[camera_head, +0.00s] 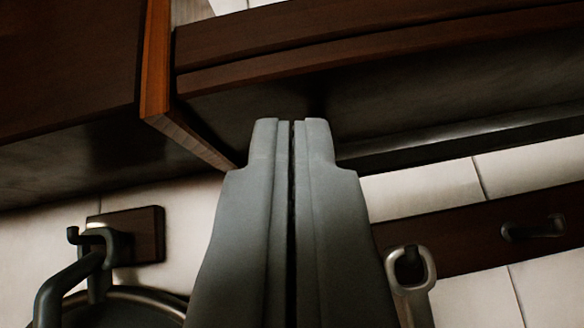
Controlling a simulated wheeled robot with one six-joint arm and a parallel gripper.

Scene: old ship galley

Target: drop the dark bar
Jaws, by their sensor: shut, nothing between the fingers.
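My gripper (292,125) is shut, its two grey fingers together with only a thin dark seam between them. It holds nothing and points up toward the underside of a dark wooden shelf or cabinet (400,48). I cannot make out a loose dark bar in this view. Whether the fingertips touch the wood behind them, I cannot tell.
A wooden hook block (148,222) on the white tiled wall holds a hanging pan (60,290) at lower left. A dark hook rail (470,240) with a hanging utensil (428,270) is at right. An upright wooden panel (155,70) stands left of the shelf.

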